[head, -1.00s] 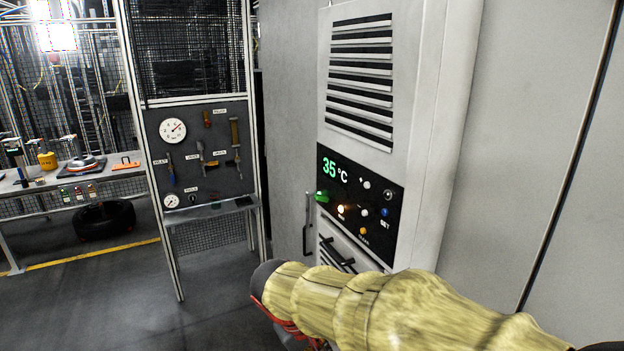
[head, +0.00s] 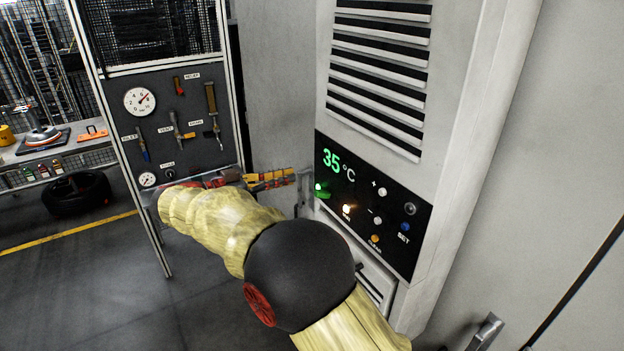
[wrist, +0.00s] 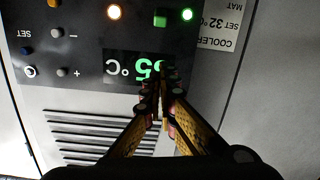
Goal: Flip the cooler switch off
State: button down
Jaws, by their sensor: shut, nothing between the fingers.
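The cooler's black control panel (head: 372,215) shows a green "35 °C" on the grey cabinet. A lit green lamp and a green switch (head: 321,192) sit at the panel's left edge. My gripper (head: 292,177) is shut and empty, just left of the panel in the head view. In the wrist view its fingertips (wrist: 162,82) overlap the temperature display, in line with the switch. I cannot tell the remaining gap to the panel.
A vent grille (head: 378,75) is above the panel. An amber lamp (head: 347,210) and several small buttons are near the switch. A sign reading "COOLER SET 32°C" (wrist: 217,25) is beside the panel.

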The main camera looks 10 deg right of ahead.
aim_at(332, 168)
jog(key=shift+s+d+r+m, duration=0.2)
jog(key=shift+s+m, duration=0.2)
jog(key=shift+m, duration=0.6)
jog(key=p+x, duration=0.1)
jog(key=x, duration=0.9)
jog(key=shift+d, duration=0.15)
jog(key=f, duration=0.1)
jog(key=a+f, duration=0.2)
jog(key=shift+s, duration=0.25)
jog(key=shift+s+d+f+p, duration=0.1)
jog(key=shift+f+p, duration=0.2)
